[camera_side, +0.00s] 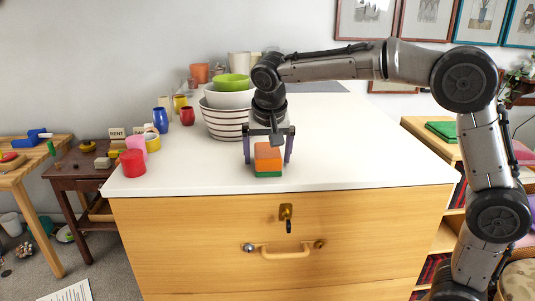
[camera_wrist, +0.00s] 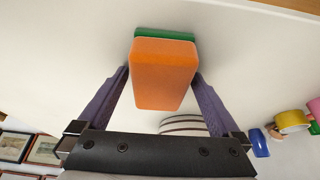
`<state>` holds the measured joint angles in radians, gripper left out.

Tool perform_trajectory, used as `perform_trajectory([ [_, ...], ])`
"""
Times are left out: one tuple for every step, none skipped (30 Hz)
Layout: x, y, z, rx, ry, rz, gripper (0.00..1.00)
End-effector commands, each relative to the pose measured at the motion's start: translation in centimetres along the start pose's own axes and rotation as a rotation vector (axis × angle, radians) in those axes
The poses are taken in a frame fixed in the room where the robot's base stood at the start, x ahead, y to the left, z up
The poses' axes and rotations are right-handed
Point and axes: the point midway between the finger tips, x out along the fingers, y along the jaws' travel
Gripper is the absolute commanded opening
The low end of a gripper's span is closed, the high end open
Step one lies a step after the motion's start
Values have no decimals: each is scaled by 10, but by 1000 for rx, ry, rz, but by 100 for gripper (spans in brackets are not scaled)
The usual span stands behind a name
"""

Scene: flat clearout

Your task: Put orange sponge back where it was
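The orange sponge (camera_side: 268,164) is a block on top of a thin green slab (camera_side: 268,174) near the front edge of the white top. In the wrist view the orange sponge (camera_wrist: 163,75) fills the middle, with the green slab (camera_wrist: 165,33) showing along its far edge. My gripper (camera_side: 268,158) points down over it, one finger on each side of the orange sponge. In the side view narrow gaps show between fingers and sponge, so my gripper (camera_wrist: 161,74) looks open around it, not clamped. I cannot tell whether green and orange are joined.
Stacked striped bowls (camera_side: 224,122) stand just behind my gripper. A red cup (camera_side: 133,163), a yellow roll (camera_side: 152,142) and a blue vase (camera_side: 160,120) are at the left. The white top (camera_side: 370,150) is clear to the right. Green pads (camera_side: 443,130) lie on a side shelf.

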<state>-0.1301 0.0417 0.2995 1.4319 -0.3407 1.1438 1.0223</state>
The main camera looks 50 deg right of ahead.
Motion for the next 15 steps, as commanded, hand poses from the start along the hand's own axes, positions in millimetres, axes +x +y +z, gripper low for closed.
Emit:
perform_trajectory([
  [0, 0, 0, 0, 0, 0, 100],
  [0, 0, 0, 0, 0, 0, 100],
  [-1, 0, 0, 0, 1, -1, 100],
  [-2, 0, -1, 1, 1, -1, 100],
  [-4, 0, -2, 1, 1, -2, 100],
  [-7, -1, -2, 1, 2, -3, 100],
  [-11, -1, -2, 1, 2, -4, 100],
  [-14, -1, -2, 0, 2, -4, 100],
  [-20, -1, -2, 0, 2, -4, 100],
  [-26, -1, -2, 0, 2, -4, 100],
  [-32, -1, -2, 1, 3, -6, 100],
  [-40, -1, -2, 1, 3, -5, 100],
  [-46, -1, -2, 0, 3, -5, 100],
  [-53, -1, -2, 0, 3, -6, 100],
  [-62, -1, -2, 0, 3, -6, 100],
])
